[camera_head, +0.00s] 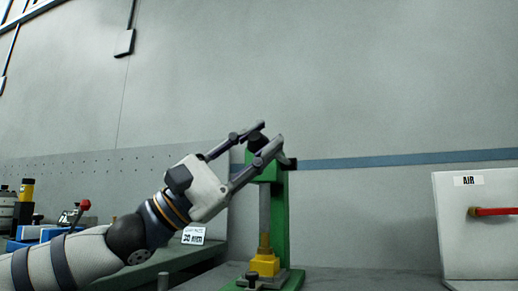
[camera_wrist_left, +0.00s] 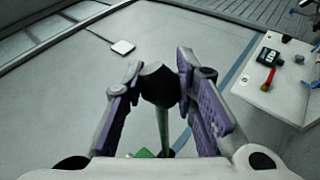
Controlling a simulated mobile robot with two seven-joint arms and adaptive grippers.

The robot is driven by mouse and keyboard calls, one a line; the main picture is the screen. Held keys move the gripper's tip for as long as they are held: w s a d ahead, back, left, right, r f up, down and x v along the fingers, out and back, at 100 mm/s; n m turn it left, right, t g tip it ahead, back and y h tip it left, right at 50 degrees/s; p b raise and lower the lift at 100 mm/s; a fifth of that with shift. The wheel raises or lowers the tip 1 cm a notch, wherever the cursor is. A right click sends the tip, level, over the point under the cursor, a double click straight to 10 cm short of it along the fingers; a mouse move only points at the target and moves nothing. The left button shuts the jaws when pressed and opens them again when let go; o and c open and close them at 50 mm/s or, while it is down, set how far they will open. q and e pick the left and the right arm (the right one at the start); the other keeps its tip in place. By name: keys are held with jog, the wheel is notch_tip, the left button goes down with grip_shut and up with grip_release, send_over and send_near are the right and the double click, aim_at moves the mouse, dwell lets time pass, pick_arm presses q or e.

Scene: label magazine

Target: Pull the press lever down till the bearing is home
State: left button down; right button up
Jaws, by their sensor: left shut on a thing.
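The green press (camera_head: 279,222) stands on the bench at the centre of the head view. Its grey ram (camera_head: 264,210) points down over a yellow piece (camera_head: 264,264) on the base. Whether the bearing is seated there is too small to tell. My left gripper (camera_head: 267,136) is raised at the top of the press, shut on the dark lever knob (camera_head: 257,144). In the left wrist view the black knob (camera_wrist_left: 160,85) sits between the two purple-padded fingers, with the lever rod (camera_wrist_left: 162,126) running from it towards the press. My right gripper is not in view.
A pale panel marked AIR (camera_head: 462,235) with a red handle (camera_head: 494,211) stands at the right. A blue vise-like tool (camera_head: 42,233), a red-knobbed lever (camera_head: 85,204) and a small white sign (camera_head: 193,236) are at the left. The bench between press and panel looks clear.

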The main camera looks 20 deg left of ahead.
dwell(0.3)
pick_arm(q)
jog(key=c, duration=1.3)
grip_release()
jog(key=v, duration=1.2)
